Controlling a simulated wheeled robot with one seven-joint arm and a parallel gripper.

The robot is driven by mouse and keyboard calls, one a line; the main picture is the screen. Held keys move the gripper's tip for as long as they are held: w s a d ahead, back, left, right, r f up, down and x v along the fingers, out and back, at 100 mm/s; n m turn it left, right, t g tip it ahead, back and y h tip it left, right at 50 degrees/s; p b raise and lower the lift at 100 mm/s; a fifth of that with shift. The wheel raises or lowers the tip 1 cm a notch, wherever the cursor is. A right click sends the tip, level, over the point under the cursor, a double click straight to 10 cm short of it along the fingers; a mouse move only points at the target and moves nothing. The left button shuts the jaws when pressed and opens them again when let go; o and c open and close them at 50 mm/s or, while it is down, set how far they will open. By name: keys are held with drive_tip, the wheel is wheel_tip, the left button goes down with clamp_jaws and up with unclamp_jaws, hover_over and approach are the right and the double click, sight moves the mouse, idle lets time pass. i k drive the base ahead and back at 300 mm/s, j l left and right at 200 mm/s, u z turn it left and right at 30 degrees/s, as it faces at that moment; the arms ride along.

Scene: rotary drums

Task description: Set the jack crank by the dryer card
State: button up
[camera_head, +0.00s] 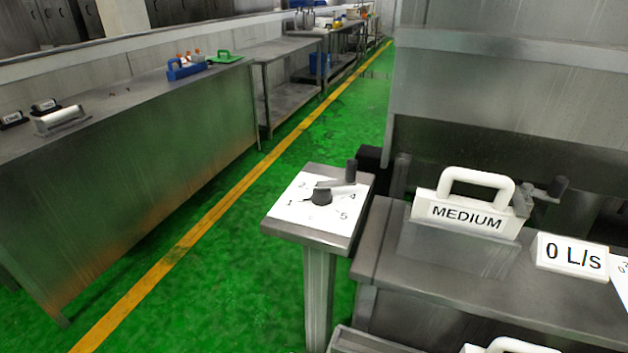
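A crank (322,196) with a dark hub, a metal arm and an upright black knob sits on a white dial plate (305,215) on top of a metal post. The plate shows 1, 2, 4 and 5; no 3 is visible. The arm reaches from the hub to the upper right, above the 4. A small dark tip on the hub's left side seems to face the 1. A white handled card reading MEDIUM (467,215) stands on the metal bench to the right; I cannot tell if it is the dryer card. My gripper is not in view.
A 0 L/s sign (572,254) and a second crank knob (557,187) are on or behind the right bench (420,275). A long metal counter (130,150) at left holds a blue caddy (187,68) and small labelled items. Green floor (190,300) is clear between.

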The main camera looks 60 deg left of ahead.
sight(321, 195)
drive_tip(key=j+u, duration=0.1)
drive_tip(key=u, duration=1.85)
